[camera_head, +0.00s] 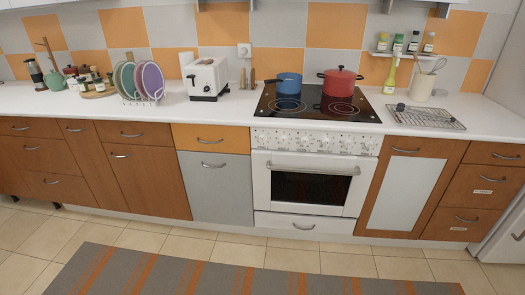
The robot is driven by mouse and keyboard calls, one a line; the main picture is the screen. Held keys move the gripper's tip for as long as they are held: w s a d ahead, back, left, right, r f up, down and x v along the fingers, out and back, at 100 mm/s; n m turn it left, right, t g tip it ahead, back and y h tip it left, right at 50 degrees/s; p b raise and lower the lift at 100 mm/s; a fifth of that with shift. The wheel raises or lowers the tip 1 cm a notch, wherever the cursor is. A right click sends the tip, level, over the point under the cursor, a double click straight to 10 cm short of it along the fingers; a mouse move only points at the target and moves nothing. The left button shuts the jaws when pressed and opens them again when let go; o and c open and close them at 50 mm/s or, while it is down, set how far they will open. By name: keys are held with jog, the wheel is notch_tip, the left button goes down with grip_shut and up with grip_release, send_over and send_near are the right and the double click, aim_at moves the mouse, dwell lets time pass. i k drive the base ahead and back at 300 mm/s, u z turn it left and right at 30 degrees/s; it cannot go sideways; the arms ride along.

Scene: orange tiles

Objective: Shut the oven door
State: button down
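The white oven (315,139) stands in the counter row, right of centre, under the black cooktop. Its door (285,195) has a dark window and a silver bar handle (312,169) along the top. The door looks upright and about flush with the front. From this angle I cannot tell whether a small gap is left at its top edge. My gripper is not in view.
A blue pot (289,84) and a red pot (340,83) sit on the cooktop (315,111). Wooden and grey cabinets (215,188) flank the oven. A striped rug (215,274) lies in front on the tiled floor, which is free of obstacles.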

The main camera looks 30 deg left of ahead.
aim_at(313, 183)
jog(key=u, duration=0.55)
jog(key=i, duration=1.1)
jog(key=u, duration=0.75)
